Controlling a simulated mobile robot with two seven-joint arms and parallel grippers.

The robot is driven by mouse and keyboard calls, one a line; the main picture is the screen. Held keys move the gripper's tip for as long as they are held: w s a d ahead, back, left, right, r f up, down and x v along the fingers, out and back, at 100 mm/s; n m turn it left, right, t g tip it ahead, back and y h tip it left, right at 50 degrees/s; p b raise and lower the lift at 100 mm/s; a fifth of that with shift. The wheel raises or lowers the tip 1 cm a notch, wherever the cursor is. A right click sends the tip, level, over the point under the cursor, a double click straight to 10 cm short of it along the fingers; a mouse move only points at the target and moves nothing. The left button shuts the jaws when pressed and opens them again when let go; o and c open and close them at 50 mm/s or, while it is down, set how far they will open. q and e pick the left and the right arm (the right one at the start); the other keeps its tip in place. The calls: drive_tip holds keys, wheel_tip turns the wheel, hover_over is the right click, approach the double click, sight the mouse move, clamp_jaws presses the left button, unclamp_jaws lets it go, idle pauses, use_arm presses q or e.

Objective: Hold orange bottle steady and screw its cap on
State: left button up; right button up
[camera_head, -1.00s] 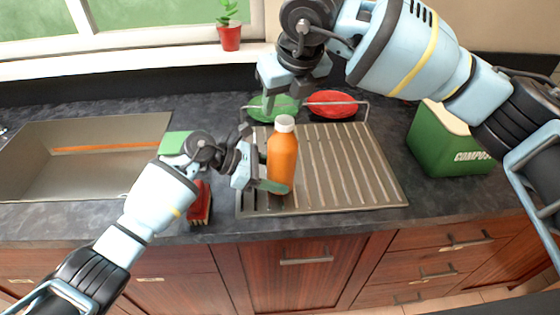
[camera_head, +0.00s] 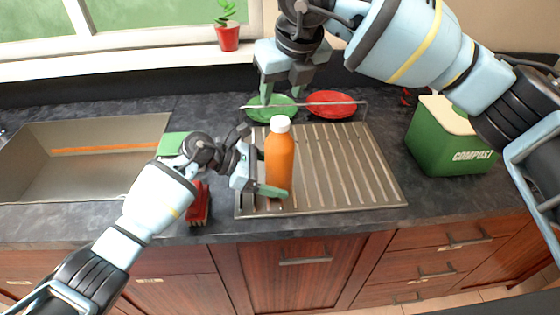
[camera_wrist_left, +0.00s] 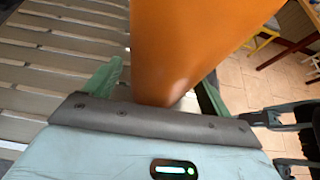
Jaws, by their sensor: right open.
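The orange bottle (camera_head: 279,160) stands upright on the left part of the ribbed metal drainboard (camera_head: 345,165). A white cap (camera_head: 280,124) sits on its top; how tight it is cannot be seen. My left gripper (camera_head: 274,182) is shut on the bottle's lower body, one green finger in front and the other hidden behind. In the left wrist view the bottle (camera_wrist_left: 185,45) fills the space between the fingers. My right gripper (camera_head: 281,91) is open and empty, pointing down, above the cap and apart from it.
A green plate (camera_head: 262,113) and a red plate (camera_head: 332,103) are behind the bottle at the rack rail. A sink (camera_head: 60,180) lies left, a green compost bin (camera_head: 440,145) right. A red brush (camera_head: 198,208) is near the left wrist. The drainboard's right half is clear.

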use_arm(q)
drive_tip(key=shift+a, duration=0.15)
drive_tip(key=v, duration=1.1)
drive_tip(key=shift+a+r, duration=0.25)
drive_tip(key=shift+a, duration=0.1)
